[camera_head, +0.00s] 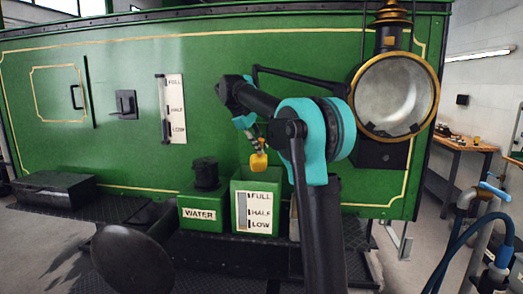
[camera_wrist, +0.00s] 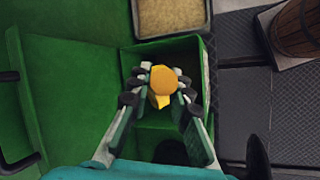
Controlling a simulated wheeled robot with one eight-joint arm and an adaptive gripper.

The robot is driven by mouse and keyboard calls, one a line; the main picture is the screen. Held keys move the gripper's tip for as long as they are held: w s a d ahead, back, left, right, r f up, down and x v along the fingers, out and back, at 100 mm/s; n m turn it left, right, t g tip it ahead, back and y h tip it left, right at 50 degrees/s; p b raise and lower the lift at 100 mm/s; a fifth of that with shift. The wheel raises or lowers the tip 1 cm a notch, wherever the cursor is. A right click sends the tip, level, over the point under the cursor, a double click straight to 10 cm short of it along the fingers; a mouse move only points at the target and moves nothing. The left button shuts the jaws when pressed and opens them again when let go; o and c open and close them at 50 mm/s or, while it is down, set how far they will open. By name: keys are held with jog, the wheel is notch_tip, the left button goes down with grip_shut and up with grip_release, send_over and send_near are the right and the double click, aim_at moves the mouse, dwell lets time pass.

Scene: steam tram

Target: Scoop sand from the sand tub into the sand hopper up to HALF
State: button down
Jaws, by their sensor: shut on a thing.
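My gripper (camera_wrist: 163,92) is shut on a yellow scoop (camera_wrist: 160,98). In the head view the scoop (camera_head: 259,161) hangs just above the sand hopper (camera_head: 236,220), a green open box marked FULL, HALF and LOW. In the wrist view the scoop is over the hopper's opening (camera_wrist: 209,72). I cannot tell whether the scoop holds sand. The hopper's inside is mostly hidden, and its level is unclear. The sand tub (camera_wrist: 136,22), filled with pale sand, shows beside the hopper at the top of the wrist view.
A green WATER box (camera_head: 199,226) with a black filler (camera_head: 206,173) stands left of the hopper. The green tram side rises behind, with a large round lamp (camera_head: 394,94) at right. A wooden barrel (camera_wrist: 299,27) stands at the wrist view's upper right.

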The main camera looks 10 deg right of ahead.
jog(key=shift+w+r+n+g, duration=0.2)
jog(key=shift+w+r+g, duration=0.1)
jog(key=shift+w+g, duration=0.55)
jog(key=shift+w+r+n+g, duration=0.25)
jog(key=shift+w+g, duration=0.5)
jog(key=shift+w, duration=0.2)
